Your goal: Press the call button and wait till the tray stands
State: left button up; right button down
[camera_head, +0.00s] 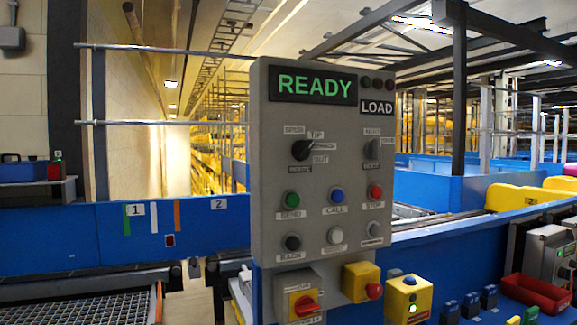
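The call button (337,195) is a blue round button on a grey control panel (265,225) in the middle of the head view. A label reading CALL sits just under it. A lit display (313,85) at the top of the panel reads READY in green, with a LOAD plate (377,108) at its right. No tray can be made out for certain. Neither of my grippers is in view, and nothing touches the button.
Near the call button are a green button (292,199), a red button (375,192) and several knobs. A red rotary switch (305,304) and a yellow box with a red button (362,283) sit below. A mesh-topped conveyor (85,309) lies at the left. Blue walls flank the panel.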

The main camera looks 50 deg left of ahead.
aim_at(337, 196)
jog(key=u, duration=1.5)
